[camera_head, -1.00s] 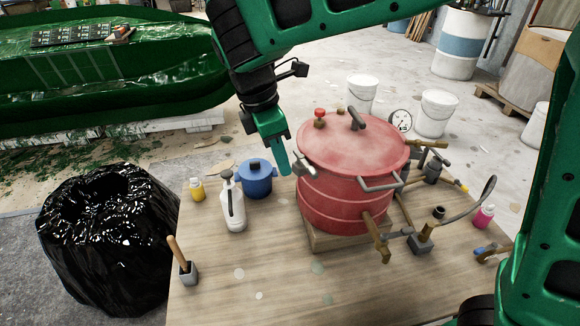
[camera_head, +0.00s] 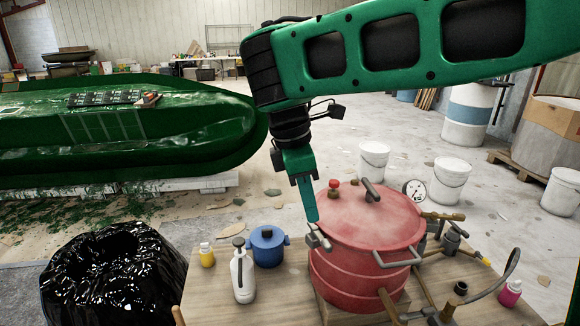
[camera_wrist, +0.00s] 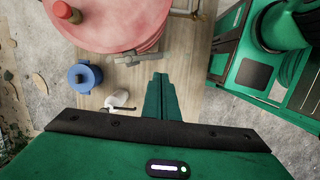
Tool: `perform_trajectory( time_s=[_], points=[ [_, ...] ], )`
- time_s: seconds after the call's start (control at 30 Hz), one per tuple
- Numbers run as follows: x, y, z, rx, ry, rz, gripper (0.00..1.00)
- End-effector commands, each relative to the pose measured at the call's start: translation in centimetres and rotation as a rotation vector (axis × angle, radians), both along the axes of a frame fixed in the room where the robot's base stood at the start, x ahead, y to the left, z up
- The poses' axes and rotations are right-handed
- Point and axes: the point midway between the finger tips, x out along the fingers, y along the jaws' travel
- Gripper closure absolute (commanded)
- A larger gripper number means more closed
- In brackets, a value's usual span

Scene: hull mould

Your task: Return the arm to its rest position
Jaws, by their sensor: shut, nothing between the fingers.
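My green arm reaches across the top of the head view, and my gripper (camera_head: 314,218) points down at the left side of the red pressure pot (camera_head: 365,235). The fingers are together and hold nothing. In the head view the fingertips overlap the pot's left edge near a metal clamp; I cannot tell whether they touch. In the wrist view my gripper (camera_wrist: 160,80) shows over the wooden table, with the pot (camera_wrist: 110,22) beyond it to the upper left.
A blue pot (camera_head: 268,246), a white spray bottle (camera_head: 242,276) and a yellow bottle (camera_head: 206,255) stand on the table left of the red pot. Pipes and a pink bottle (camera_head: 510,292) are on the right. A black bag-lined bin (camera_head: 110,285) stands left of the table.

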Motion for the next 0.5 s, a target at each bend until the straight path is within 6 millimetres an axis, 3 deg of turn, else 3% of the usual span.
perform_trajectory(
  time_s=[0.1,0.27,0.5],
  points=[
    [1.0,-6.2,-0.1,0.016,-0.025,-0.202,1.00],
    [0.7,-13.9,-0.8,0.036,-0.060,-0.491,1.00],
    [-2.5,-24.0,-2.3,0.067,-0.108,-0.919,1.00]
  ],
)
